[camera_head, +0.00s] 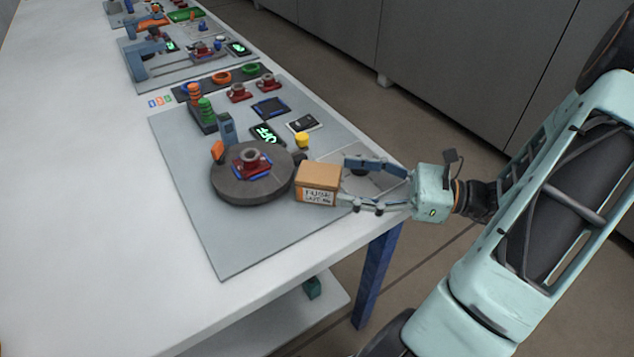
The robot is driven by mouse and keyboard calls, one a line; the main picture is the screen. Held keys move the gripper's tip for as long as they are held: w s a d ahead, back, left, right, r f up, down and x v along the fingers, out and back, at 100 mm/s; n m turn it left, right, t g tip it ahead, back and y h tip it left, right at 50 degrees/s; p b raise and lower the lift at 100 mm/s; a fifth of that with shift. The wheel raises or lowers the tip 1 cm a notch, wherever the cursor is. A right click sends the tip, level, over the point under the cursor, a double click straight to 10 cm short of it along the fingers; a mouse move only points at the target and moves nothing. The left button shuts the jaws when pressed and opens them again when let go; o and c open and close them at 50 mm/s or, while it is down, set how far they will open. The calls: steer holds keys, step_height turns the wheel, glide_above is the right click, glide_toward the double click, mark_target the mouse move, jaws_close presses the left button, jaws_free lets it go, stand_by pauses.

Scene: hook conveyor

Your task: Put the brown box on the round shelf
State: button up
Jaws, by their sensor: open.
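The brown box (318,183) is a small cardboard-coloured box with a white printed label on its front. It is beside the right edge of a dark round platform (252,187), the only round shelf-like thing I see. A red and blue part with a grey ring (251,161) sits on that platform. My gripper (350,184) reaches in from the right, with its fingers spread and their tips close to the box's right side. I cannot tell whether the fingertips touch the box, or whether the box rests on the plate or the platform's rim.
A grey plate (215,230) lies under the platform on the white table (90,200). Behind are green and orange cylinders (205,110), a yellow piece (302,140), a small screen (267,133) and red parts (238,92). The table's right edge is below my gripper. The left side is clear.

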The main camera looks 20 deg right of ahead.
mark_target(319, 172)
steer(key=b+x, duration=0.1)
steer(key=x, duration=0.5)
steer(key=shift+w+a+r, duration=0.1)
steer(key=shift+w+a, duration=0.1)
steer(key=shift+a, duration=0.15)
steer(key=c, duration=1.5)
steer(key=shift+r, duration=0.15)
